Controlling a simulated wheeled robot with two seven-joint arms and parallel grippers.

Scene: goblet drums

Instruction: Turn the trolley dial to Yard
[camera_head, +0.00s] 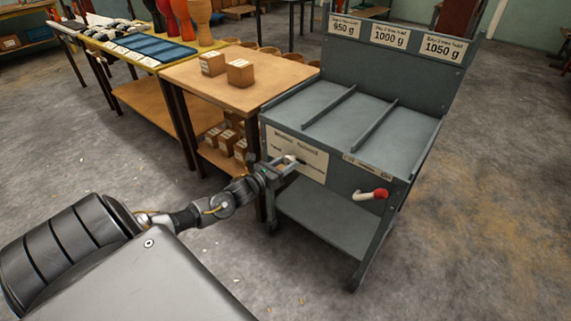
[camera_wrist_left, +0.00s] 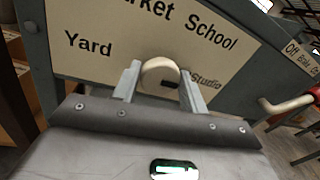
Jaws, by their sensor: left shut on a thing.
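The grey trolley (camera_head: 385,165) stands right of the wooden table. Its front plate (camera_head: 312,165) carries a round cream dial (camera_wrist_left: 158,70). In the left wrist view the plate reads Yard at left, Market and School above, and Studio at right. A dark mark on the dial's lower right lies beside the word Studio. My left gripper (camera_head: 281,168) is at the plate, its two fingers on either side of the dial and shut on it. The dial is mostly hidden by the gripper in the head view. My right gripper is not in view.
A brake lever with a red knob (camera_head: 380,193) sticks out at the trolley's front right. The trolley's upper tray (camera_head: 335,118) is empty. Open floor lies in front.

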